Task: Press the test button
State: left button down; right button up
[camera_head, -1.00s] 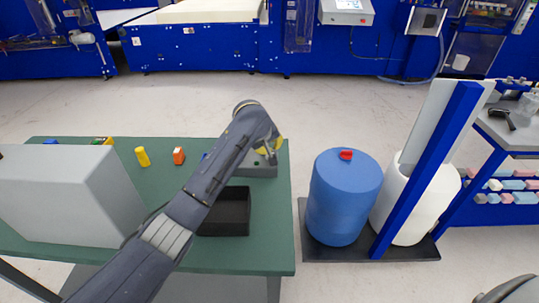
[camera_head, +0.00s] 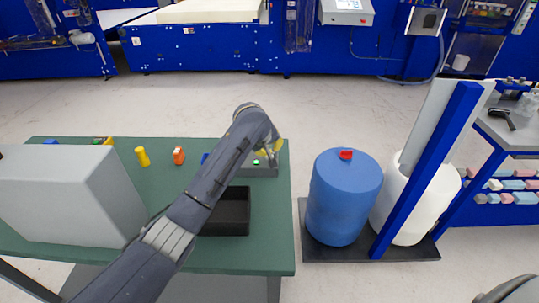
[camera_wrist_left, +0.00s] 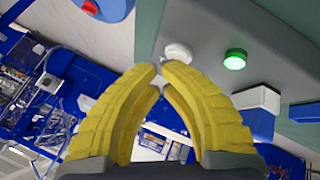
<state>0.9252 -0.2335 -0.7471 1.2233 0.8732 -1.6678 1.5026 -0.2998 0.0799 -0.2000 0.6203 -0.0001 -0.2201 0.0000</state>
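A grey test box (camera_head: 265,171) sits at the far right corner of the green table. In the left wrist view, its face (camera_wrist_left: 215,20) carries a white round button (camera_wrist_left: 177,53) and a lit green button (camera_wrist_left: 235,59). I cannot tell which is the test button. The green one also shows in the head view (camera_head: 256,162). My left gripper (camera_head: 270,157) is over the box. In the wrist view its yellow fingertips (camera_wrist_left: 160,72) are together with nothing held, close to the white button. Contact cannot be told. My right gripper is out of view.
A black open tray (camera_head: 245,232) is on the table near my left arm. A blue drum (camera_head: 345,200) stands right of the table.

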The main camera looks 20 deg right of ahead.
pick_arm(q)
jog(key=shift+r, duration=0.3)
notch_tip(320, 180, up, 6)
dwell(0.9)
dwell(0.6)
